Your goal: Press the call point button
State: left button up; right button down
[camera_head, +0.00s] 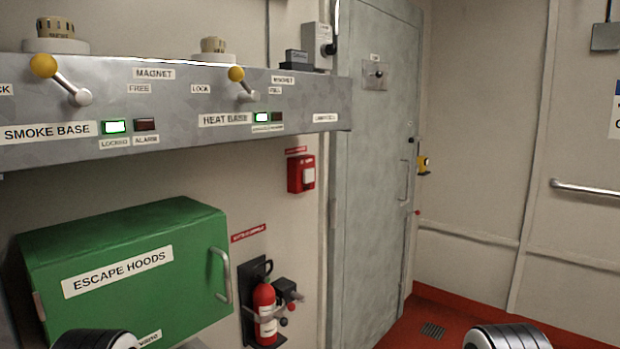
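The call point (301,173) is a small red box on the cream wall, below the right end of the grey shelf and left of the grey door. Its pale square button (308,175) sits in the box's face, and nothing covers it. A small red label is above it. Neither of my grippers shows. Only rounded black and silver parts of my arms show at the bottom edge, one at the left and one right of centre, both well away from the call point.
A grey shelf front (180,95) with yellow-knobbed levers and lit green indicators juts out at upper left. Below are a green escape hoods box (130,265) and a red extinguisher (265,310) in a bracket. A grey door (375,190) is right of the call point.

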aim_at(308, 173)
jog(key=i+l+u, duration=0.15)
jog(key=u, duration=0.7)
jog(key=i+l+u, duration=0.15)
jog(key=l, duration=0.3)
jog(key=i+l+u, duration=0.15)
jog(key=l, duration=0.3)
jog(key=l+u, duration=0.15)
jog(key=l, duration=0.35)
jog(key=i+l+u, duration=0.15)
jog(key=l, duration=0.35)
